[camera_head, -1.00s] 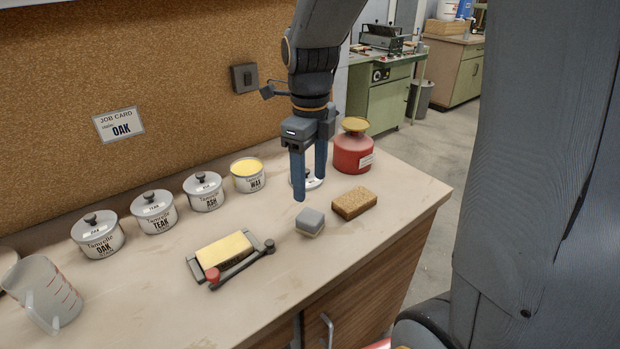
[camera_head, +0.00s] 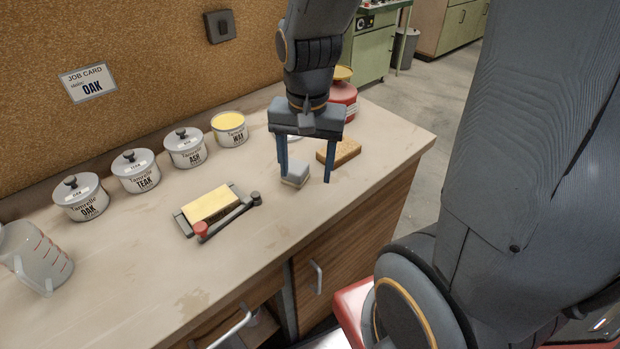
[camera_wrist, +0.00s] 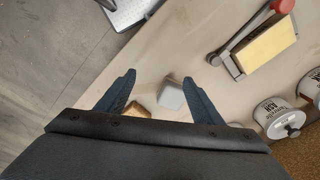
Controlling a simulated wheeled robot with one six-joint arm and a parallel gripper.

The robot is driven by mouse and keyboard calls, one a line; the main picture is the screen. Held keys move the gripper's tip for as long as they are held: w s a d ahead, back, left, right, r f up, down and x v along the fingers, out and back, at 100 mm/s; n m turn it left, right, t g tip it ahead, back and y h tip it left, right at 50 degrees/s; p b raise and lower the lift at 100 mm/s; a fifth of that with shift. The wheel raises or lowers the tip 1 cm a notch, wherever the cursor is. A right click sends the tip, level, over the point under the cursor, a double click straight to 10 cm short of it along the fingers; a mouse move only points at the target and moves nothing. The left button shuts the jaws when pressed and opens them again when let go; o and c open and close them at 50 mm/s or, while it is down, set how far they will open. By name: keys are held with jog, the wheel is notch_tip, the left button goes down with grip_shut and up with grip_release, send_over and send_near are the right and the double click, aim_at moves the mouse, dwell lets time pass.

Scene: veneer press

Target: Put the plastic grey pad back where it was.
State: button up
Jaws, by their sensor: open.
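The grey pad (camera_head: 294,173), a small block with a grey top and a paler, yellowish lower part, lies on the bench top. It also shows in the wrist view (camera_wrist: 171,95), between the fingers and nearer the right one. My gripper (camera_head: 306,176) is open above the bench, with its fingers pointing down. In the head view the left finger overlaps the pad's edge and the right finger is apart from it. The wrist view also shows the open fingers (camera_wrist: 171,79). I cannot tell whether either finger touches the pad.
A brown sponge-like block (camera_head: 346,151) lies just behind the right finger. A red can (camera_head: 343,97) is partly hidden behind my arm. A clamp holder with a yellow block (camera_head: 209,204), several labelled tins (camera_head: 135,171) and a measuring jug (camera_head: 35,258) stand to the left. The front bench top is clear.

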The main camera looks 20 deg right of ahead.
jog(key=n, duration=0.2)
jog(key=s+f+n, duration=0.1)
jog(key=n, duration=0.1)
jog(key=s+n, duration=0.1)
jog(key=n, duration=0.1)
jog(key=shift+s+a+f+n, duration=0.1)
jog(key=shift+s+f+n, duration=0.15)
jog(key=shift+f+n, duration=0.05)
dwell(0.8)
